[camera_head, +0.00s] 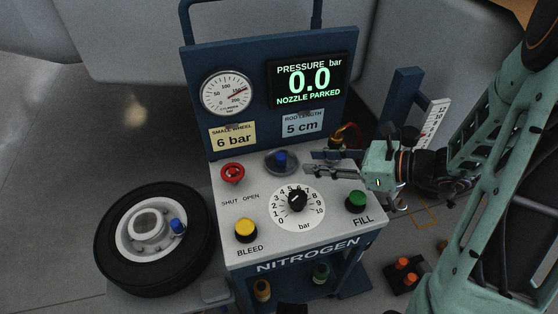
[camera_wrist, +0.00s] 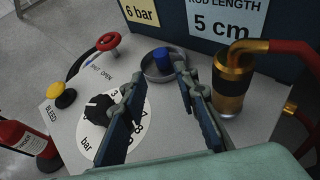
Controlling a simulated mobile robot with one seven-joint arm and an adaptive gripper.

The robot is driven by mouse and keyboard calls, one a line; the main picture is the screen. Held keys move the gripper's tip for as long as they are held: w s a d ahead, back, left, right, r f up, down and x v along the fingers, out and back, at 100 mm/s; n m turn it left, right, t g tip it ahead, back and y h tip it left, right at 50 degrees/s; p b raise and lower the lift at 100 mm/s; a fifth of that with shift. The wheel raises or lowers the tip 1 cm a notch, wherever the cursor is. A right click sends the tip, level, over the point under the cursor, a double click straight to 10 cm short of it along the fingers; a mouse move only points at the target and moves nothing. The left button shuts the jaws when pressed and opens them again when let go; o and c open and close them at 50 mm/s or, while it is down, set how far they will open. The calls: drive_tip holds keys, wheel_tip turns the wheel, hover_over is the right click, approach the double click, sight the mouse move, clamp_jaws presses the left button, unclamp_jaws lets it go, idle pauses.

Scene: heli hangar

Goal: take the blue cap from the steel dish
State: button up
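The blue cap (camera_head: 281,157) sits in the round steel dish (camera_head: 268,163) at the back of the cart's top panel. My gripper (camera_head: 309,162) is just right of the dish in the head view, fingers pointing left. In the wrist view the gripper (camera_wrist: 159,90) is open, with its two fingers well apart and nothing between them. The fingers look short of the cap and apart from it.
A red knob (camera_head: 232,173), a black dial (camera_head: 297,200), a yellow button (camera_head: 246,229) and a green button (camera_head: 357,200) stand on the panel. A brass fitting with a red hose (camera_wrist: 235,78) stands right of my fingers. A wheel (camera_head: 150,238) with another blue piece lies left.

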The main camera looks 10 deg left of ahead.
sight(288, 166)
drive_tip(key=b+x, duration=0.2)
drive_tip(key=x, duration=0.6)
drive_tip(key=shift+w+a, duration=0.25)
drive_tip(key=shift+a, duration=0.05)
drive_tip(key=c, duration=0.6)
